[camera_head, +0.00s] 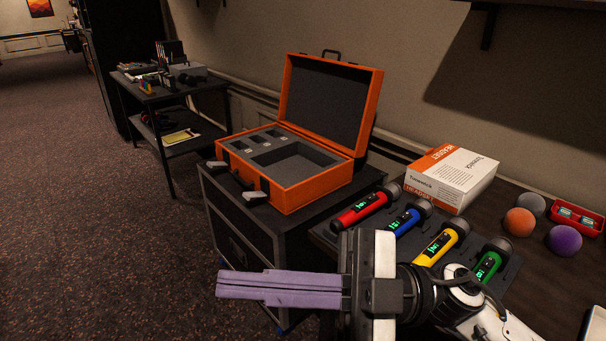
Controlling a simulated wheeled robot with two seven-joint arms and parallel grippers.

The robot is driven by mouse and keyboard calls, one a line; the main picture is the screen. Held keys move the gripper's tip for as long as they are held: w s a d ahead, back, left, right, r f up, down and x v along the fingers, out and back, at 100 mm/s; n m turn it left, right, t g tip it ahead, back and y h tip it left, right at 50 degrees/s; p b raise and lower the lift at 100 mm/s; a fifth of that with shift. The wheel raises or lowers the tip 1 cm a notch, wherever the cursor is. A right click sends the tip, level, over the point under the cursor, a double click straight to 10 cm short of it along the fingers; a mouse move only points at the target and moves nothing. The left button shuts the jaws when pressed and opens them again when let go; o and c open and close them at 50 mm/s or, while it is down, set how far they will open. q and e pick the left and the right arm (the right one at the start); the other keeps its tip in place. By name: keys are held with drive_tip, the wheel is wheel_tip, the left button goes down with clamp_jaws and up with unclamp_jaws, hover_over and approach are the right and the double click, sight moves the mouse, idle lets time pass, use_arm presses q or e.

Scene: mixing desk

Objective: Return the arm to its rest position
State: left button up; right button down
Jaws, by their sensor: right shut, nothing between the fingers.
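My right gripper (268,287) shows at the bottom middle, with its purple fingers pressed together and nothing between them. It points left, in front of the dark cabinet and clear of the case. Its arm comes in from the lower right and hides part of the desk's front. My left gripper is not in view.
An open orange case (292,199) with empty foam slots stands on a dark cabinet (240,238). A headset box (452,178) and coloured balls (565,240) sit behind. Open floor lies left.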

drive_tip(key=w+d+f+m+t+h, duration=0.2)
drive_tip(key=w+d+f+m+t, duration=0.15)
drive_tip(key=w+m+t, duration=0.4)
drive_tip(key=w+d+f+m+t+h, duration=0.2)
drive_tip(key=w+d+f+m+t, duration=0.15)
drive_tip(key=m+t, duration=0.65)
drive_tip(key=w+d+f+m+t+h+p, duration=0.1)
drive_tip(key=d+f+m+h, duration=0.1)
drive_tip(key=f+h, duration=0.3)
drive_tip(key=w+d+f+m+t+h, duration=0.1)
drive_tip(key=d+f+m+t+h, duration=0.15)
drive_tip(key=f, duration=0.35)
drive_tip(key=s+d+f+m+g+h, duration=0.1)
drive_tip(key=s+d+f+g+h, duration=0.1)
drive_tip(key=s+f, duration=0.3)
drive_tip(key=s+d+f+m+g+h, duration=0.1)
drive_tip(key=s+d+f+g, duration=0.3)
drive_tip(key=f, duration=0.8)
drive_tip(key=s+d+f+m+g+h, duration=0.2)
drive_tip(key=s+d+f+g+h, duration=0.1)
drive_tip(key=s+f, duration=0.5)
drive_tip(key=shift+f+h+p, duration=0.45)
drive_tip(key=shift+h, duration=0.1)
